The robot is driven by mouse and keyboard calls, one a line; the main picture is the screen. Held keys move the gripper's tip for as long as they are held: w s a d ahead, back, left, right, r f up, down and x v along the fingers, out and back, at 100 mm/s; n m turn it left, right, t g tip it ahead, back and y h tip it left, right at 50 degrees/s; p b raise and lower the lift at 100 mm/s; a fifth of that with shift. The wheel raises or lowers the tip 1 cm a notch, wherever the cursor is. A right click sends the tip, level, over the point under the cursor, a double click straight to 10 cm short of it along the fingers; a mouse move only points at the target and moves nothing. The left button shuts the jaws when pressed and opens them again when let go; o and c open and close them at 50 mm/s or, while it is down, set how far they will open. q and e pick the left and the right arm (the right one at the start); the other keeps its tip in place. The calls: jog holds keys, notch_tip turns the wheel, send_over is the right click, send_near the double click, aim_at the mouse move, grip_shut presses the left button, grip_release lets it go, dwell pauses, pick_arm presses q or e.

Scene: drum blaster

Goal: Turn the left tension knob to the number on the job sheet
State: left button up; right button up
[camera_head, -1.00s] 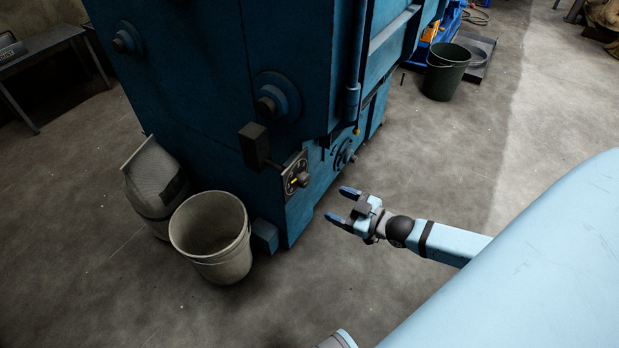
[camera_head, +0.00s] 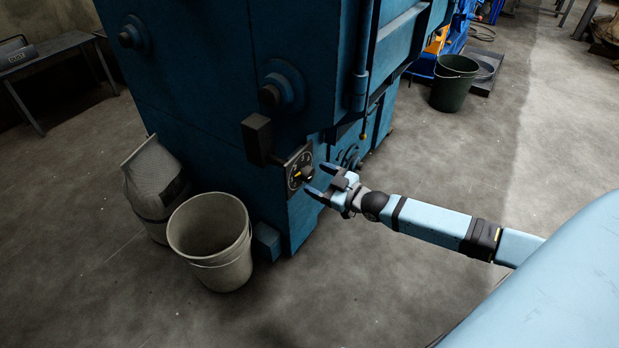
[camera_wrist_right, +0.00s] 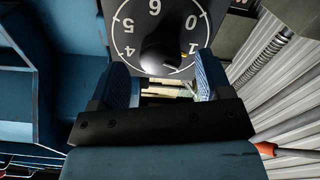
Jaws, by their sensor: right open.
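The tension knob (camera_head: 307,173) is a black knob on a dark dial plate (camera_head: 293,183) with white numbers, low on the blue machine. In the right wrist view the knob (camera_wrist_right: 160,57) covers part of the dial, whose numbers appear upside down. A yellow mark lies close to the 1. My right gripper (camera_head: 319,179) is open just in front of the knob. In the wrist view its blue fingers (camera_wrist_right: 163,78) stand on either side of the knob, with gaps; I cannot tell the remaining depth. The job sheet is not identifiable here. My left gripper is out of view.
A black block-shaped handle (camera_head: 257,138) sticks out from the machine (camera_head: 215,110) just left of the dial. A pale bucket (camera_head: 210,245) and a grey sack (camera_head: 153,180) stand on the floor to the left. A dark green bucket (camera_head: 453,83) stands behind.

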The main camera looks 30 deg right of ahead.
aim_at(312, 176)
jog(key=shift+x, duration=1.2)
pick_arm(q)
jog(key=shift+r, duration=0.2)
pick_arm(e)
jog(key=shift+w+a, duration=0.2)
jog(key=shift+w, duration=0.15)
jog(key=c, duration=0.9)
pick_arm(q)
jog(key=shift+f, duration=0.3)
pick_arm(e)
jog(key=shift+c, duration=0.2)
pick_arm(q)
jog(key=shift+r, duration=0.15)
